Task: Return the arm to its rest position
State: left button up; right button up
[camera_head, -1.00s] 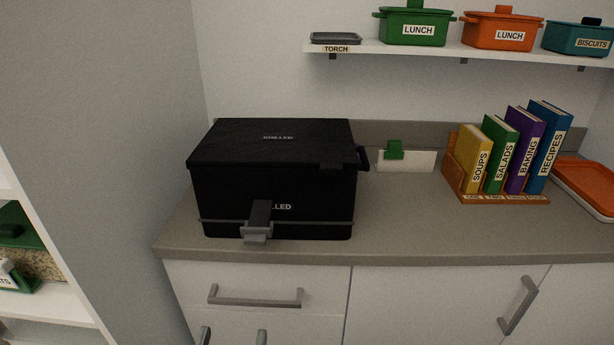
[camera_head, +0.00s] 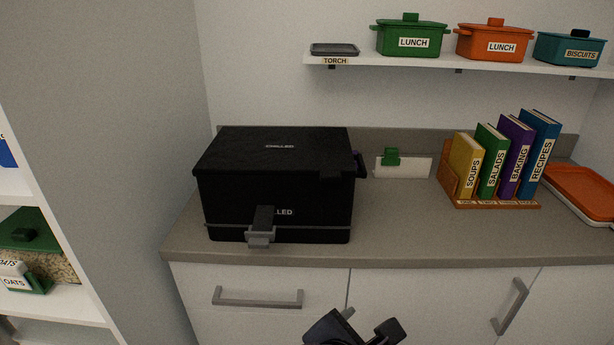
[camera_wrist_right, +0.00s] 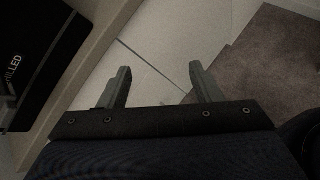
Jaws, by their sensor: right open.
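My right gripper (camera_wrist_right: 160,84) is open, with two grey fingers apart and nothing between them in the right wrist view. Cabinet fronts and floor show beyond the fingers. In the head view a dark part of a gripper, which looks like my right gripper (camera_head: 362,326), shows at the bottom edge in front of the cabinet doors, below the counter. It is apart from the black CHILLED box (camera_head: 275,185), which stands closed on the counter with a grey latch (camera_head: 261,232) at its front. The box also shows at the left of the right wrist view (camera_wrist_right: 28,45). My left gripper is not in view.
The counter (camera_head: 400,240) holds a rack of cookbooks (camera_head: 495,203) and an orange tray (camera_head: 582,188). Drawer handles (camera_head: 258,302) and a door handle (camera_head: 510,307) stick out below. A shelf unit (camera_head: 60,300) stands at the left.

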jog(key=s+d+f+m+g+y+p, duration=0.25)
jog(key=d+m+g, duration=0.25)
jog(key=d+m, duration=0.3)
jog(key=s+d+r+m+t+y+p, duration=0.1)
jog(key=s+d+r+m+y+p, duration=0.2)
jog(key=m, duration=1.5)
jog(key=s+d+r+y, duration=0.1)
jog(key=s+y, duration=0.2)
jog(key=y, duration=0.1)
jog(key=shift+d+r, duration=0.15)
jog(key=shift+r, duration=0.25)
jog(key=shift+o, duration=0.4)
